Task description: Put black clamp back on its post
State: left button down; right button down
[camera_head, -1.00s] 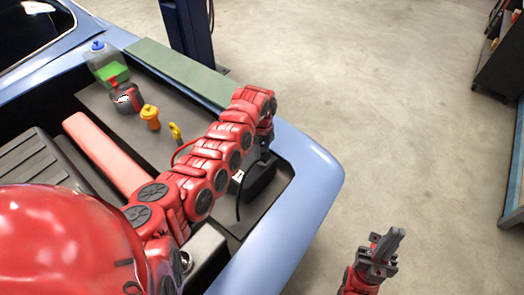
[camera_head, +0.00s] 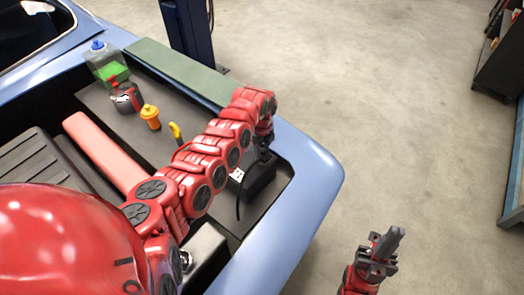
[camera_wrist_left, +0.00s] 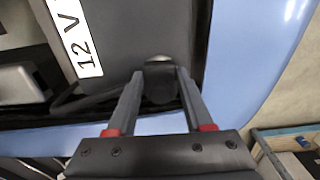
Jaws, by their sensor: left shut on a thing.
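The battery (camera_head: 262,182) is a dark box with a white label in the car's bay. In the left wrist view the battery top (camera_wrist_left: 118,30) shows a "12 V" label. My left gripper (camera_wrist_left: 160,80) is shut on the black clamp (camera_wrist_left: 160,88), right at the battery. A round metal post top (camera_wrist_left: 158,59) shows at the clamp's far end; I cannot tell whether the clamp is fully seated around it. A black cable (camera_head: 238,205) hangs by the battery. In the head view the left gripper (camera_head: 264,152) mostly hides the clamp. My right gripper (camera_head: 388,243) is off to the right, away from the car.
The blue car body (camera_head: 318,170) edges the bay close to the battery. A yellow bottle (camera_head: 151,118), a dark container (camera_head: 127,97) and a clear jug (camera_head: 105,66) with green fluid stand further left. A blue lift post (camera_head: 190,35) stands behind.

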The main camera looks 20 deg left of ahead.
pick_arm(q)
grip_release()
dwell(0.5)
jog(key=shift+r, duration=0.1)
jog(key=shift+r+p, duration=2.9)
jog(key=shift+r, duration=0.55)
grip_shut()
